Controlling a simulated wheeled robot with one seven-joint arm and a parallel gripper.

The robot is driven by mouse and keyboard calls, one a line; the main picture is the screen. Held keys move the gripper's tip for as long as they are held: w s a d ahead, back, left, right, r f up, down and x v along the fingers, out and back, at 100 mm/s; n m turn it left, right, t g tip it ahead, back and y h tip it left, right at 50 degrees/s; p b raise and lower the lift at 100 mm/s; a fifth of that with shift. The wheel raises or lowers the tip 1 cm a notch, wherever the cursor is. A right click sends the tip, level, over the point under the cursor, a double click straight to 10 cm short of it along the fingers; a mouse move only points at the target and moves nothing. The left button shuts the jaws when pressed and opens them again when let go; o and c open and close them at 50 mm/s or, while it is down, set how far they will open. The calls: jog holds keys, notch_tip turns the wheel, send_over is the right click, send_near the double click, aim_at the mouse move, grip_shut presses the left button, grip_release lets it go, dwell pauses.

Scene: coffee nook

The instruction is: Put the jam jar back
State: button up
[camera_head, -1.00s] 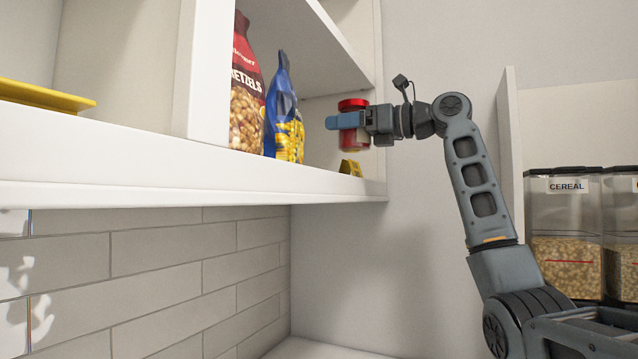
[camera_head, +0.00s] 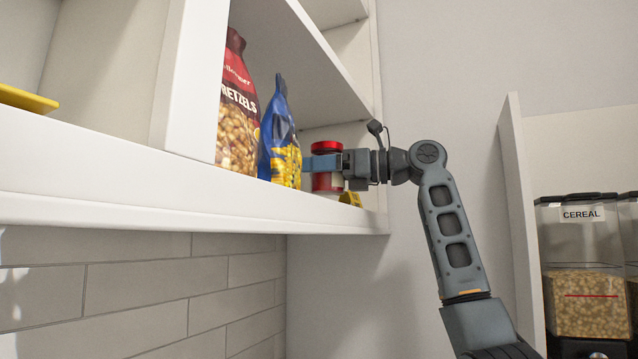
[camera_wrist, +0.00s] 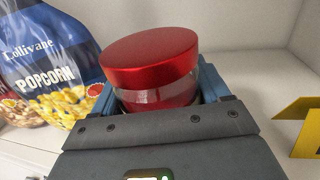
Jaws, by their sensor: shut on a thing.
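The jam jar (camera_head: 327,149) has a shiny red lid and a clear body with red contents. My gripper (camera_head: 322,163) is shut on it and holds it upright inside the shelf compartment, to the right of the popcorn bag. In the wrist view the jar (camera_wrist: 150,60) sits between the blue finger pads of my gripper (camera_wrist: 155,105); its lower part is hidden. The white shelf (camera_head: 130,185) lies around and below it. I cannot tell whether the jar's base touches the shelf board.
A blue popcorn bag (camera_head: 280,135) stands close left of the jar, with a red pretzel bag (camera_head: 238,110) beyond it. A small yellow stand (camera_head: 350,198) is at the shelf's front right. Cereal dispensers (camera_head: 585,265) stand far right. Bare shelf shows behind the jar.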

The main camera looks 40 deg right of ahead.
jog(key=shift+f, duration=1.2)
jog(key=o, duration=1.3)
jog(key=shift+f, duration=0.15)
jog(key=shift+o, duration=0.2)
jog(key=shift+s+d, duration=0.15)
jog(key=shift+s, duration=0.1)
jog(key=b+v, duration=0.1)
jog(key=v, duration=1)
jog(key=shift+s, duration=0.25)
jog(key=shift+d, duration=0.15)
